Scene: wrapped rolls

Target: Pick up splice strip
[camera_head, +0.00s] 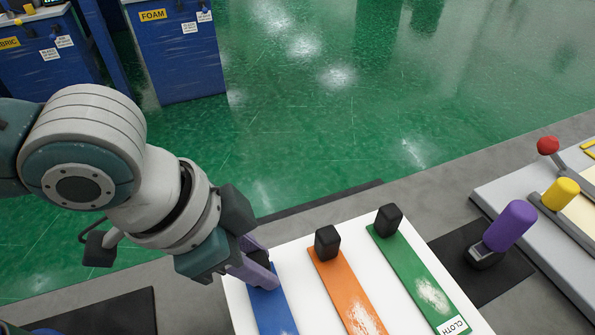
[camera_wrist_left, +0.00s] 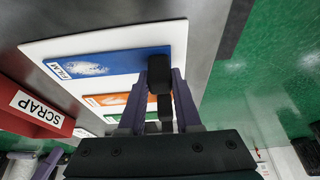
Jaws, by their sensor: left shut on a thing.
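Three splice strips lie side by side on a white board (camera_head: 385,283). The blue strip (camera_head: 277,313) is nearest my left arm and reads FILM in the left wrist view (camera_wrist_left: 110,65). The orange strip (camera_head: 342,284) is in the middle. The green strip (camera_head: 412,272), labelled CLOTH, is at the right. Each has a black knob at its far end. My left gripper (camera_head: 262,272) is shut on the blue strip's black knob (camera_wrist_left: 159,72), which its purple fingers mostly hide in the head view. The blue strip appears flat on the board.
A red SCRAP bin (camera_wrist_left: 38,112) stands beside the board. At the right is a grey bench (camera_head: 530,235) with a purple-handled tool (camera_head: 510,225), a yellow knob (camera_head: 561,193) and a red knob (camera_head: 548,145). Blue bins, one marked FOAM (camera_head: 180,55), stand far back on green floor.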

